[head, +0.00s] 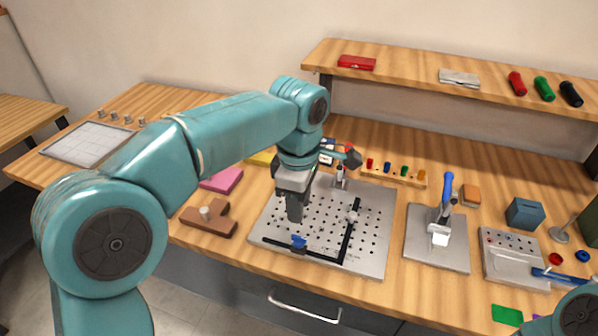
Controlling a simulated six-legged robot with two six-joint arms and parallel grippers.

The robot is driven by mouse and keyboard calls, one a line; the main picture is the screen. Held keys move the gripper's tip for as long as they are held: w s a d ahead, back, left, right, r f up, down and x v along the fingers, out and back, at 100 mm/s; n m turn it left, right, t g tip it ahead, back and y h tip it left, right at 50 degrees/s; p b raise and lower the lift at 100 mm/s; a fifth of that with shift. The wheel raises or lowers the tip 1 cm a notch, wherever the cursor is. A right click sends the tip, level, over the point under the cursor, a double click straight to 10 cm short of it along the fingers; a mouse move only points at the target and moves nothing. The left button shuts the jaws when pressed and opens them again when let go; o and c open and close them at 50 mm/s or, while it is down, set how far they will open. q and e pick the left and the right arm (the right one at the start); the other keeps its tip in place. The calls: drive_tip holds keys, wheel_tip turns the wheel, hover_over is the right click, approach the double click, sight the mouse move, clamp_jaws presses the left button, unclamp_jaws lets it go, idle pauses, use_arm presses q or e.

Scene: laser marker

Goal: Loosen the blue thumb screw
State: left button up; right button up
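The blue thumb screw (299,242) sits on the front bar of a black L-shaped fence (325,254), near the front edge of a perforated metal plate (375,225). My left arm reaches in from the left, and its gripper (294,216) points down over the left part of the plate. In the picture its tip is just above the screw, apparently apart from it. The fingers look like one dark block, so I cannot tell whether they are open or shut.
A stand with a blue-handled lever (446,195) is right of the plate. A brown wooden T-shaped block (208,222) lies left of it. Behind is a wooden rack (410,177) with small coloured pegs. A grey box with holes (512,262) stands at the right.

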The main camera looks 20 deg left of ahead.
use_arm(q)
wheel_tip(320, 180, up, 8)
drive_tip(key=p, duration=0.1)
drive_tip(key=shift+f, duration=0.2)
drive_tip(key=shift+s+d, duration=0.1)
idle(0.3)
